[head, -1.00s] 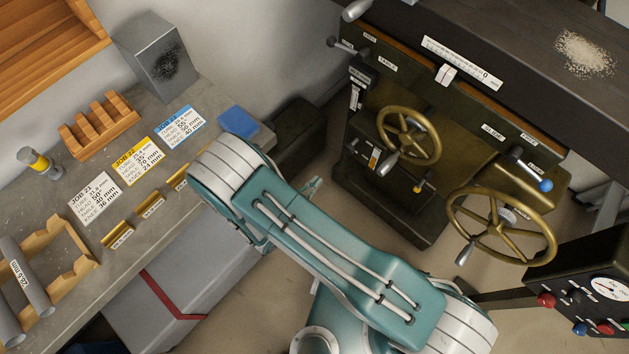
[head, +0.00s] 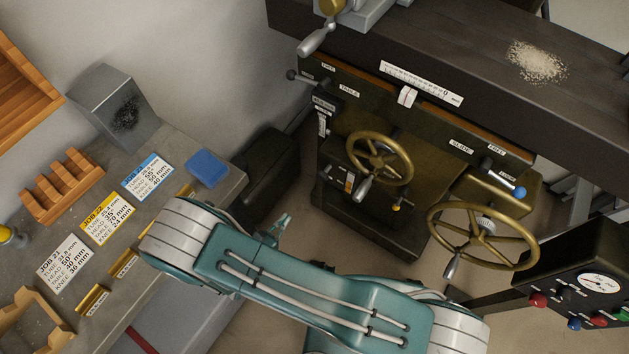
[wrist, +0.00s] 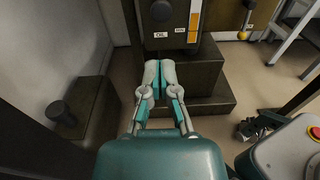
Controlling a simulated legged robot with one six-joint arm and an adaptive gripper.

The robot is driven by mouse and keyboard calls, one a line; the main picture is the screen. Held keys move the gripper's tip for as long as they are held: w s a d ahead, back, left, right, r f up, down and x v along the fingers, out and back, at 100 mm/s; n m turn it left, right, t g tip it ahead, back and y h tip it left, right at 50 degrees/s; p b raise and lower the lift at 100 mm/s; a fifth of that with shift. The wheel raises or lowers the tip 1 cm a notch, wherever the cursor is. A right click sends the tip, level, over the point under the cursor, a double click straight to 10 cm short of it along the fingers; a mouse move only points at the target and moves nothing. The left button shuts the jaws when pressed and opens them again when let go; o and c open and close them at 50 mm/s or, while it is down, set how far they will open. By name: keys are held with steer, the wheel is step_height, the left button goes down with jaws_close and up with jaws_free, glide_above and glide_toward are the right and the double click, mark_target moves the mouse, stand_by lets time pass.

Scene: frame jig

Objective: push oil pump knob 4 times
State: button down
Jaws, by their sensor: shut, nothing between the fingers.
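The oil pump knob (wrist: 161,10) is a dark round knob at the top of the wrist view, on the machine's dark front. An OIL label (wrist: 160,35) sits just below it. An orange-and-white strip (wrist: 195,14) stands to its right. My gripper (wrist: 158,72) is shut and empty, its fingertips together below the knob in the picture and apart from it. In the head view my gripper (head: 284,222) points toward the machine (head: 420,130), left of and below its front. I cannot make out the knob clearly in the head view.
A brass handwheel (head: 380,158) and a larger one (head: 482,236) stick out from the machine. A dark block (head: 268,172) stands left of the machine. The bench (head: 150,210) with job cards is on the left. A control box (head: 590,280) is at right.

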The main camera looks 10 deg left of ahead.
mark_target(320, 177)
steer(key=x, duration=1.4)
steer(key=shift+r, duration=0.1)
steer(key=shift+x, duration=1.4)
steer(key=shift+r, duration=0.1)
